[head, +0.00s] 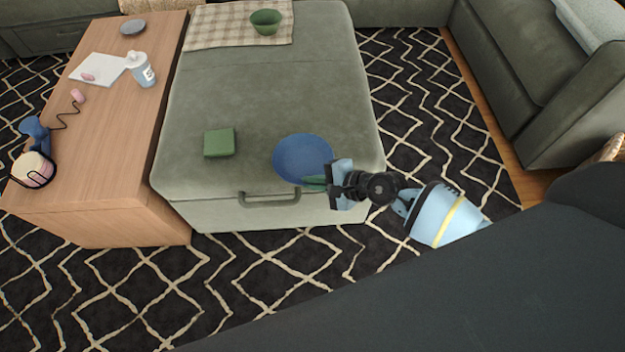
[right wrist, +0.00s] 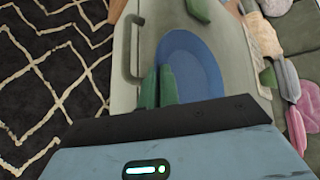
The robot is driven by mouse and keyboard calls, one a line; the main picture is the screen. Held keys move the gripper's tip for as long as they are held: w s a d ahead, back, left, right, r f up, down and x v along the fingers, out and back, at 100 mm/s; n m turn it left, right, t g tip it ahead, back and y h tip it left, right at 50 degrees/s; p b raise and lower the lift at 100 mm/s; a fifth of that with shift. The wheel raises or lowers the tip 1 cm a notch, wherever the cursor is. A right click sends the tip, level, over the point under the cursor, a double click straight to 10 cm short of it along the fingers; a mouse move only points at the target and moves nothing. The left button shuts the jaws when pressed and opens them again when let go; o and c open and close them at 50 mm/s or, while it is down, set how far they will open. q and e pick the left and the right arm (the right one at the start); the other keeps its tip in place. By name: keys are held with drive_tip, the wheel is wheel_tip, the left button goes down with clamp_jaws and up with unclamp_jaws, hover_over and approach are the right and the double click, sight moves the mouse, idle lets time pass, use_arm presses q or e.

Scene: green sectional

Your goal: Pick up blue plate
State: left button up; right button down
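The blue plate (head: 302,156) lies near the front right corner of the green ottoman's top. It also shows in the right wrist view (right wrist: 192,62). My right gripper (head: 314,184) is at the plate's near rim. In the right wrist view its two green fingers (right wrist: 158,87) are close together with the rim between them, one finger outside and one over the inside of the plate. It looks shut on the rim. The exact contact is hard to see. My left gripper is not in view.
The green ottoman (head: 258,85) also bears a green box (head: 219,143), a checked cloth (head: 215,27) and a green bowl (head: 266,20). A wooden table (head: 112,138) with a bottle (head: 142,70) and other items stands at left. A sofa (head: 545,80) is at right. Patterned rug lies between.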

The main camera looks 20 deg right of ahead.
drive_tip(key=s+d+r+p, duration=0.1)
drive_tip(key=s+d, duration=0.1)
drive_tip(key=s, duration=0.5)
drive_tip(key=s+d+r+p, duration=0.2)
drive_tip(key=s, duration=0.6)
drive_tip(key=shift+s+d+r, duration=0.15)
drive_tip(key=shift+s+r, duration=0.1)
drive_tip(key=shift+r, duration=0.05)
